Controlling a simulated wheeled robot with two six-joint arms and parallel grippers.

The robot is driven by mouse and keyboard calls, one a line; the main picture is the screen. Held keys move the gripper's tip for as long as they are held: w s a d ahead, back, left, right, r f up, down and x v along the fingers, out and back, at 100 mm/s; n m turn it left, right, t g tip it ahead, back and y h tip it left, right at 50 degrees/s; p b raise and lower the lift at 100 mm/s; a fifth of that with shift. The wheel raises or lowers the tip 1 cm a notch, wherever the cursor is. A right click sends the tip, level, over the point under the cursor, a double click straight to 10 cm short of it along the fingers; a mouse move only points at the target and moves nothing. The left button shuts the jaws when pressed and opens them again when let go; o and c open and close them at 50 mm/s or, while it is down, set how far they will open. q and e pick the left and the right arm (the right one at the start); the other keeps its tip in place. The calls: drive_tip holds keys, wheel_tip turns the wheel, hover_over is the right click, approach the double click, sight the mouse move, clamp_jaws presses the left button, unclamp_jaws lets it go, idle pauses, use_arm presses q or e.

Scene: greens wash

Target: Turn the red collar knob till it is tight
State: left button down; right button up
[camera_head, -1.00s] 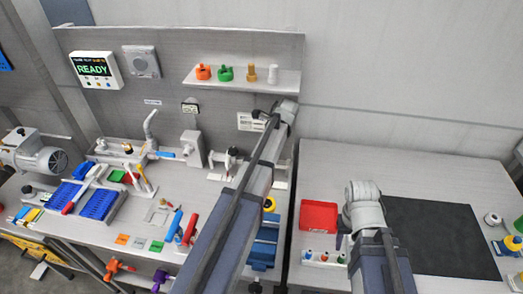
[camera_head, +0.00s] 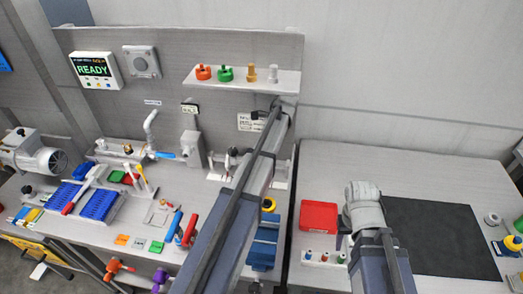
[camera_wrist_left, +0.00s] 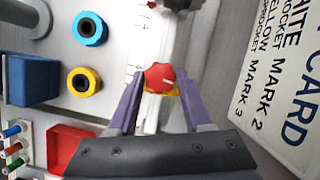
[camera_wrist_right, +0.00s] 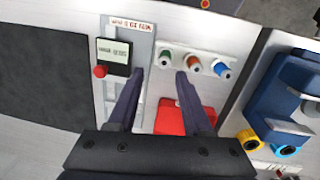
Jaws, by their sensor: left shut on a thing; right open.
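The red collar knob (camera_wrist_left: 158,77) sits on a white fixture beside a strip with tick marks, with a bit of yellow under it, in the left wrist view. The purple fingers of my left gripper (camera_wrist_left: 160,80) are shut on it, one on each side. In the head view my left arm hides the knob and that gripper. My right gripper (camera_wrist_right: 158,80) is open and empty, above the right-hand table near a red bin (camera_wrist_right: 186,117); the bin also shows in the head view (camera_head: 318,216).
A printed card (camera_wrist_left: 285,85) stands close to the right of my left gripper. A blue ring (camera_wrist_left: 90,28), a yellow ring (camera_wrist_left: 84,81) and a blue block (camera_wrist_left: 32,80) lie to its left. A display (camera_head: 95,69) reads READY. A black mat (camera_head: 430,235) lies clear on the right-hand table.

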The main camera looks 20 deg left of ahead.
use_arm(q)
drive_tip(key=shift+n, duration=0.4)
drive_tip(key=shift+c, duration=1.6)
unclamp_jaws()
